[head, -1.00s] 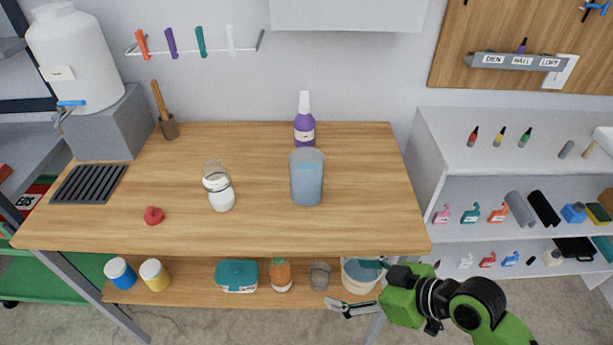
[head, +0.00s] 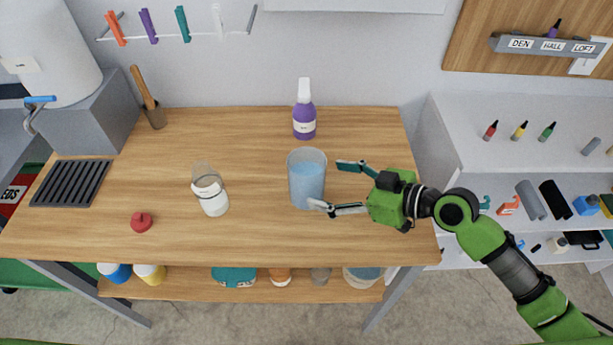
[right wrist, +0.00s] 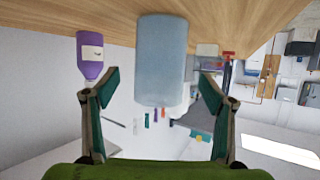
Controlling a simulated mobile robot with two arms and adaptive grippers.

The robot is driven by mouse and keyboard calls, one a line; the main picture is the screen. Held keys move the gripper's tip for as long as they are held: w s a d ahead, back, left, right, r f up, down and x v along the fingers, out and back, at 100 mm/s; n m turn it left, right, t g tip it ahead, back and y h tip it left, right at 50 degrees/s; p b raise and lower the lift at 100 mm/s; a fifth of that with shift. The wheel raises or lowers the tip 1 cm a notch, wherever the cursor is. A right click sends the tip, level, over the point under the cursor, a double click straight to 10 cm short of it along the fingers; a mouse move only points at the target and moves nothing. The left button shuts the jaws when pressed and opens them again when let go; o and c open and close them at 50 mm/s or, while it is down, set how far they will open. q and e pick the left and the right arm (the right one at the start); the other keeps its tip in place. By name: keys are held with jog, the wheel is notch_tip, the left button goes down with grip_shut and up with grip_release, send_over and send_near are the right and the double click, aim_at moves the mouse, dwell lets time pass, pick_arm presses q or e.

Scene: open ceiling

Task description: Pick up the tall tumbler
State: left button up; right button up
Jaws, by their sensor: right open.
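The tall tumbler (head: 306,180) is a translucent cup with a blue fill, standing upright on the wooden table. In the right wrist view the tumbler (right wrist: 162,62) appears upside down, between and beyond the two fingers. My right gripper (head: 332,187) is open and empty, just right of the tumbler, with its fingers pointing at it. In the right wrist view the gripper (right wrist: 155,88) has its fingertips spread wider than the tumbler. The near fingertip overlaps the tumbler's lower right edge in the head view; I cannot tell whether they touch. My left gripper is not in view.
The wooden table (head: 255,235) is clear in front of the tumbler. A lower shelf (head: 190,287) holds several containers.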

aim_at(324, 182)
jog(key=shift+x, duration=1.15)
jog(key=shift+w+a+p, duration=0.25)
jog(key=shift+a+p, duration=0.1)
jog(key=shift+p, duration=0.2)
jog(key=p+x, duration=0.1)
jog(key=x, duration=0.2)
jog(key=shift+w+a+f, duration=0.1)
jog(key=shift+a+f, duration=0.15)
jog(key=shift+w+a+f+p, duration=0.15)
jog(key=shift+a+p, duration=0.1)
jog(key=shift+p, duration=0.05)
jog(key=shift+a+f, duration=0.1)
jog(key=c, duration=1.6)
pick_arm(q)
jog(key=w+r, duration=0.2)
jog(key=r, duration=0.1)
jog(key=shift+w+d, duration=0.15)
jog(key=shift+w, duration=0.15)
pick_arm(e)
jog(key=shift+c, duration=0.2)
